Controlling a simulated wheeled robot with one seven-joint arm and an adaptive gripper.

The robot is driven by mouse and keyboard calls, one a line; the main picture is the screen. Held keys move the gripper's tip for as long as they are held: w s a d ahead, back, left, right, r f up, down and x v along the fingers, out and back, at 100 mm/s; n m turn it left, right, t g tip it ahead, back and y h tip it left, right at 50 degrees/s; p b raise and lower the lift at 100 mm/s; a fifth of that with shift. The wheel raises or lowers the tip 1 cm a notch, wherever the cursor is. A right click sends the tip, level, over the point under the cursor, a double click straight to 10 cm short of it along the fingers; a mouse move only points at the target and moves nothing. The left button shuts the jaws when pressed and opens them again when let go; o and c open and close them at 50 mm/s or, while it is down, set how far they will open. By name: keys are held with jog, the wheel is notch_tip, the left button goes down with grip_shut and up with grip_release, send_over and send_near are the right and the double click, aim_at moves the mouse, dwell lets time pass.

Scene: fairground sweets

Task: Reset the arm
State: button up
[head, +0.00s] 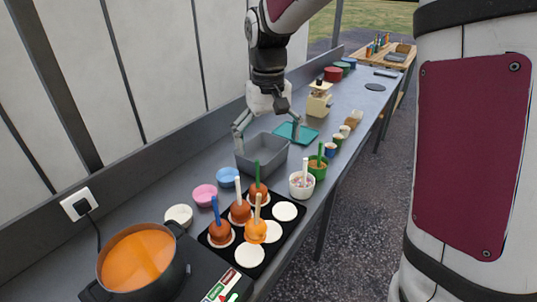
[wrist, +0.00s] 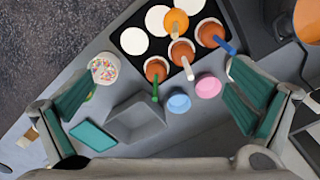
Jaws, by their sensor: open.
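My gripper (head: 268,133) is open and empty above the grey bin (head: 262,153) on the counter, in the head view. In the wrist view, its two green-padded fingers (wrist: 158,112) stand wide apart, with the grey bin (wrist: 137,122) between them below. My arm reaches down from the top of the head view. Whether a finger touches the bin's rim cannot be told.
Several candy apples on sticks stand on a black tray (head: 219,255) with white discs. A pot (head: 137,262) of orange liquid is at front left. Pink (head: 204,194) and blue (head: 228,176) bowls, a sprinkle cup (head: 301,184) and a teal tray (head: 296,132) surround the bin.

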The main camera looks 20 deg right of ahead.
jog(key=shift+r, duration=0.3)
jog(key=shift+s, duration=0.1)
